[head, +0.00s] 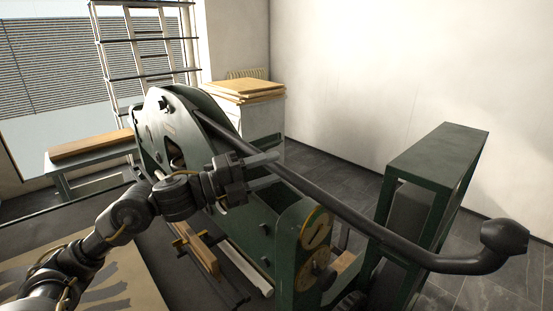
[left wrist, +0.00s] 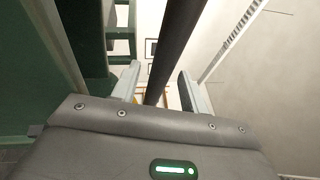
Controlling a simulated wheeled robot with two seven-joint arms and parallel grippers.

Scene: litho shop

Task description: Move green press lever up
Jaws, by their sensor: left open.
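The green press (head: 172,122) fills the middle of the head view. Its lever (head: 340,208) is a long dark bar that slopes down to the right from the press's upper part and bends out to a black knob (head: 505,238). My left gripper (head: 266,170) is open at the bar's upper stretch. In the left wrist view the bar (left wrist: 178,45) runs between the two open fingers (left wrist: 160,92), with visible gaps to both; contact is not seen. My right gripper is not in view.
A green-framed stand (head: 437,150) rises behind the lever at the right. A cabinet with boards (head: 245,90) and a shelf rack (head: 150,57) stand at the back. A low table (head: 95,160) is at the left. Floor shows around the knob.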

